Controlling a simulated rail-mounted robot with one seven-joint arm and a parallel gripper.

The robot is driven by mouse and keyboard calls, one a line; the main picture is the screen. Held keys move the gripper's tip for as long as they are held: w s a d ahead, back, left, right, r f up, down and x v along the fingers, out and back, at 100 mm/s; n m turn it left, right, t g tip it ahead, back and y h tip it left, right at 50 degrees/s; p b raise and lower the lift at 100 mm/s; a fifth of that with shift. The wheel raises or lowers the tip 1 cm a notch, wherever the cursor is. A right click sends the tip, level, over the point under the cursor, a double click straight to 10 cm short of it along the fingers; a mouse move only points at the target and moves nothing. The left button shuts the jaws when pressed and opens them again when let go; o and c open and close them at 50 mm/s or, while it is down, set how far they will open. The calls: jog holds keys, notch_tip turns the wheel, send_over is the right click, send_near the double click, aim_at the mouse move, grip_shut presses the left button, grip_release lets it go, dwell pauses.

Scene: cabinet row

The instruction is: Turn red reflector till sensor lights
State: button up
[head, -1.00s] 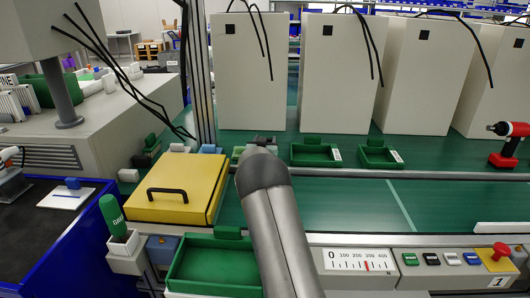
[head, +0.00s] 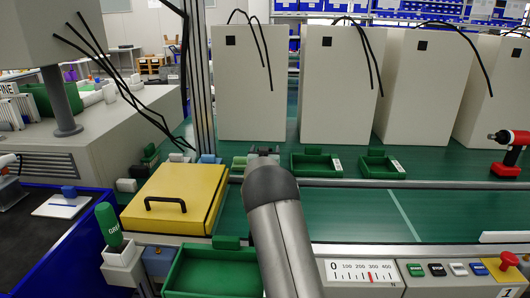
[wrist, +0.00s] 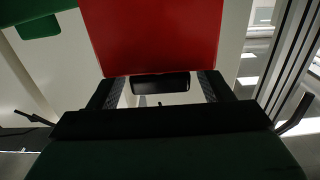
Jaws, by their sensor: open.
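A flat red panel (wrist: 155,35), likely the red reflector, fills the top middle of the wrist view. Its lower edge lies just past my fingertips. My gripper (wrist: 160,84) is open, with one dark finger near each side of the panel's lower edge; I cannot tell whether they touch it. A dark bar shows between the fingers. In the head view my gripper (head: 262,153) is small and dark at the end of my grey arm, above the back of the green bench. The reflector is hidden there. I cannot make out the sensor or any light on it.
A yellow box with a black handle (head: 172,198) stands left of my arm. Green trays (head: 316,165) lie behind to the right, before tall pale cabinets (head: 338,85). A red drill (head: 508,152) is at far right. The green belt (head: 350,212) right of my arm is clear.

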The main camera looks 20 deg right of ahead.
jog(key=shift+s+a, duration=0.1)
jog(key=v, duration=1.7)
jog(key=shift+s, duration=0.15)
